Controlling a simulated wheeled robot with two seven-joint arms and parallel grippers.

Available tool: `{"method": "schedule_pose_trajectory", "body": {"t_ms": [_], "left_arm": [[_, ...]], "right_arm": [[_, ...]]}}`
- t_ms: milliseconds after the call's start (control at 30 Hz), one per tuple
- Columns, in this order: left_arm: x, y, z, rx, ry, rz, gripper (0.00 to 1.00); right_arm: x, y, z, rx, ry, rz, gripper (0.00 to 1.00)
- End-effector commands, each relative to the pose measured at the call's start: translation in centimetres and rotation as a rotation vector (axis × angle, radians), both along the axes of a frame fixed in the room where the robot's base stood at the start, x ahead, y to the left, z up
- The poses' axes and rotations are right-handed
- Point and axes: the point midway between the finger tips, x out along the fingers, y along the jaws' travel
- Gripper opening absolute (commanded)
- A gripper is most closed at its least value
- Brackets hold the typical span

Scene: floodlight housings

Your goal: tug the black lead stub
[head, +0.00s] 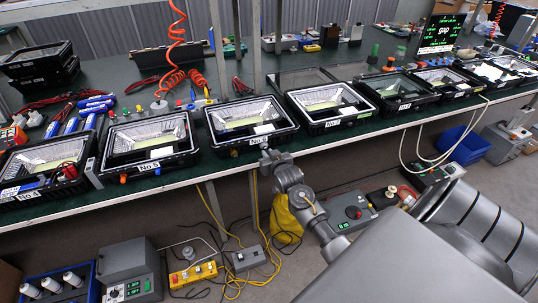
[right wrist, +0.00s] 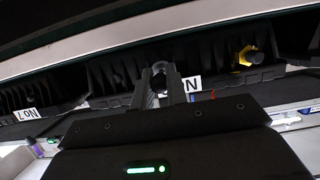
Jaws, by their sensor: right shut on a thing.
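The floodlight housing labelled No 6 (head: 215,134) sits at the bench's front edge in the head view. My right gripper (head: 268,156) is at its front face, just below the label. In the right wrist view, which looks upside down, the gripper's two grey fingers (right wrist: 159,76) are closed around a small dark round thing, which looks like the black lead stub (right wrist: 158,84). The fingers partly cover the white label (right wrist: 192,85) beside them. The stub cannot be made out in the head view. My left gripper is not in view.
Other housings stand in a row along the bench edge, including No 5 (head: 148,168) and No 7 (head: 333,123). A yellow fitting (right wrist: 243,56) sticks out near the gripper. A metal post (head: 255,45) rises behind housing No 6. Boxes and cables lie on the floor below.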

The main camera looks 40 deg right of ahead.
Motion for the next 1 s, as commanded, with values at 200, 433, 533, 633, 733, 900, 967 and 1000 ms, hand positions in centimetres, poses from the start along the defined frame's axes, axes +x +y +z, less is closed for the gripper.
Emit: {"method": "schedule_pose_trajectory", "body": {"t_ms": [200, 433, 533, 633, 733, 900, 967, 1000], "left_arm": [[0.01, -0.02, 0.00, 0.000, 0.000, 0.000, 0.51], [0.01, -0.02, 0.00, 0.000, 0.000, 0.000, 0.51], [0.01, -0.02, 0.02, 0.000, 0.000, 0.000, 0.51], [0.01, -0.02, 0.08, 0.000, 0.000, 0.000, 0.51], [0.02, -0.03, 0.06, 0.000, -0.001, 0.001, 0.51], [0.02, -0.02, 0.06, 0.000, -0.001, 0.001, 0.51], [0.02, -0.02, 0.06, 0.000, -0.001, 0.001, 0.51], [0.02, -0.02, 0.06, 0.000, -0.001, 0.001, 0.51]], "right_arm": [[-0.02, 0.01, -0.04, 0.000, 0.001, 0.000, 0.00], [-0.02, 0.01, -0.04, 0.000, 0.001, 0.000, 0.00], [-0.03, 0.01, -0.05, 0.000, 0.001, 0.000, 0.00], [-0.11, 0.04, -0.05, -0.001, 0.001, 0.000, 0.17], [-0.09, 0.04, -0.06, -0.001, 0.001, 0.000, 0.30], [-0.07, 0.07, -0.04, 0.000, 0.001, 0.000, 0.40], [-0.07, 0.07, -0.04, 0.001, 0.001, 0.001, 0.40], [-0.06, 0.06, -0.03, 0.001, 0.001, 0.001, 0.40]]}}
